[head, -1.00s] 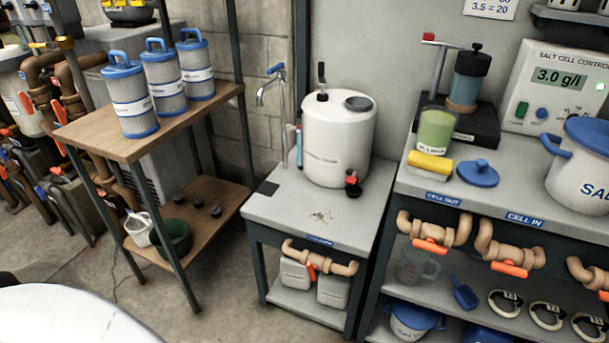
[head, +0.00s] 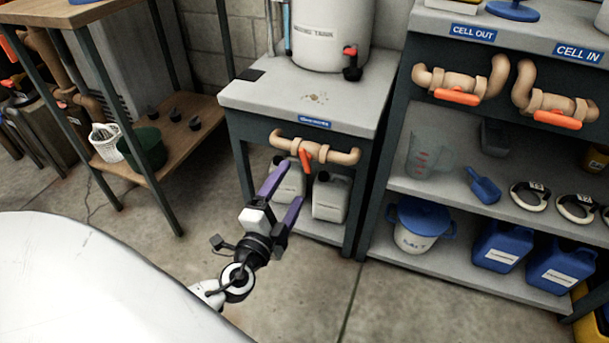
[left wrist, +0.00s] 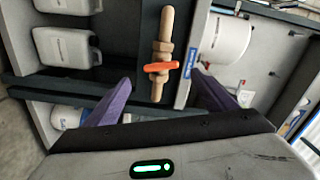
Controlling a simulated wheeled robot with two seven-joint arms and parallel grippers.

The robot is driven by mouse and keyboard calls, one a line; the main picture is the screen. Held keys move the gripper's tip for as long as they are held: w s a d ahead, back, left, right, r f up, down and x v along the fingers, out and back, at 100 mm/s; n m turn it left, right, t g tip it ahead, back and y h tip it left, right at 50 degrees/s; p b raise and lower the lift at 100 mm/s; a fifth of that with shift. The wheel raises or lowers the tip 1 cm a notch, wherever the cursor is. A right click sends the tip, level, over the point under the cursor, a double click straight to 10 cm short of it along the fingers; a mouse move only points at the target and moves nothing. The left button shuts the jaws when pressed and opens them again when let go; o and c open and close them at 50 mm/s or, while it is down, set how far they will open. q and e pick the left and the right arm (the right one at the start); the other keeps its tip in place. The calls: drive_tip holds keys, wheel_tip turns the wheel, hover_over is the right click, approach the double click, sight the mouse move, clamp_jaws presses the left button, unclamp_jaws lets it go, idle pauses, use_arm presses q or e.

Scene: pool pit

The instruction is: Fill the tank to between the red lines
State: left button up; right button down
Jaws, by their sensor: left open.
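The white tank (head: 333,35) stands on the grey bench (head: 268,95), its top cut off by the head view. Its front has a black tap with a red knob (head: 350,52). No red lines can be made out. Under the bench's front edge is a tan pipe valve (head: 335,155) with an orange handle (head: 305,160). My left gripper (head: 283,195) is open and empty, its purple fingers pointing up toward the valve. In the left wrist view, the orange handle (left wrist: 162,67) appears between the fingers, apart from them; the tank (left wrist: 226,40) is at upper right. My right gripper is out of view.
White canisters (head: 331,197) stand on the bench's lower shelf. A right shelf unit (head: 405,165) holds valves, a measuring jug (head: 428,155), a blue scoop (head: 484,186) and blue containers. A wooden shelf (head: 180,140) is at left. The floor in front is clear.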

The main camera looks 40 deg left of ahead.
sight(304, 163)
use_arm(q)
drive_tip(key=x, duration=1)
drive_tip(key=shift+w+d+r, duration=0.1)
drive_tip(key=shift+w, duration=0.05)
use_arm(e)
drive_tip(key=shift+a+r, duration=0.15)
use_arm(q)
drive_tip(key=c, duration=1.1)
drive_tip(key=shift+o, duration=0.2)
drive_tip(key=shift+m+b, duration=0.4)
drive_tip(key=shift+m, duration=0.1)
drive_tip(key=shift+m+b, duration=0.3)
drive_tip(key=shift+m, duration=1)
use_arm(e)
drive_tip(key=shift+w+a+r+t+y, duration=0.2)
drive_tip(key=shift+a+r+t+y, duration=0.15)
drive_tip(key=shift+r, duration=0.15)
